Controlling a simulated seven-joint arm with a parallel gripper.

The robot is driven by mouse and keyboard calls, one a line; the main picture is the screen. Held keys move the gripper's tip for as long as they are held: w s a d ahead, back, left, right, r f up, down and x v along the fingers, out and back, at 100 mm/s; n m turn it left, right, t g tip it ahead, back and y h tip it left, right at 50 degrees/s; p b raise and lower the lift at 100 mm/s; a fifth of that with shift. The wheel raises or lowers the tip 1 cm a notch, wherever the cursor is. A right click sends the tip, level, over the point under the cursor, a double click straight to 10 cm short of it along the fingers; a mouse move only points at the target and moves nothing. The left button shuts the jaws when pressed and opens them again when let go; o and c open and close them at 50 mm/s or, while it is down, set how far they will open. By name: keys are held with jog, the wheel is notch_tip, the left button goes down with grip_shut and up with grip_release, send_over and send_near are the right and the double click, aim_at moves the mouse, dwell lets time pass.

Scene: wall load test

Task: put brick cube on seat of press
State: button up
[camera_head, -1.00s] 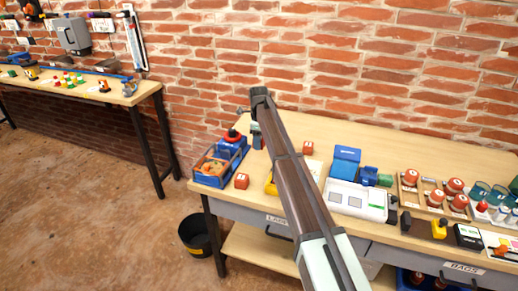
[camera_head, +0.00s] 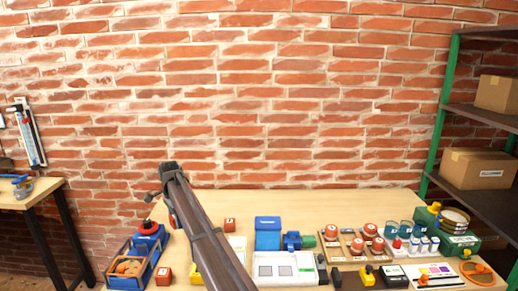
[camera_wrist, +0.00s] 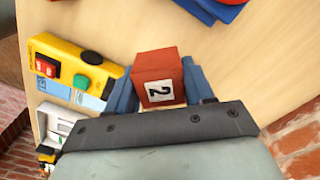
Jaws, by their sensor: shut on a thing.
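My gripper (camera_wrist: 159,90) is shut on a brick-red cube (camera_wrist: 157,66) with a white "2" label in the wrist view. The blue fingers press on two opposite sides, and the cube is held over the wooden bench. A blue part with red on it (camera_wrist: 212,8) is cut off at the top edge. In the head view, my arm largely hides the gripper and held cube. A blue device with a red top (camera_head: 149,230) stands left of the arm; it may be the press, but its seat cannot be made out.
A yellow button box (camera_wrist: 75,68) lies beside the held cube. The back strip is clear.

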jog(key=n, duration=0.1)
jog(key=s+d+n, duration=0.1)
jog(key=shift+s+n, duration=0.2)
jog(key=shift+n, duration=0.2)
jog(key=s+d+r+n, duration=0.2)
jog(key=s+d+n, duration=0.7)
jog(key=s+d, duration=0.15)
jog(key=s+d+r+m, duration=0.1)
jog(key=d+r+m, duration=0.2)
jog(key=d, duration=1.6)
jog(key=s+d+r+m, duration=0.15)
jog(key=d+r, duration=0.25)
jog(key=d, duration=1.4)
jog(key=n, duration=0.3)
send_near(300, 226)
jog(key=s+r, duration=0.3)
jog(key=s, duration=0.2)
jog(key=shift+m, duration=0.25)
jog(key=shift+w+a+f, duration=0.1)
jog(key=shift+a+f, duration=0.05)
jog(key=shift+f, duration=1.4)
jog(key=shift+w+a+f, duration=0.1)
jog(key=shift+f, duration=1.5)
jog(key=shift+a+f, duration=0.15)
jog(key=shift+f, duration=1.4)
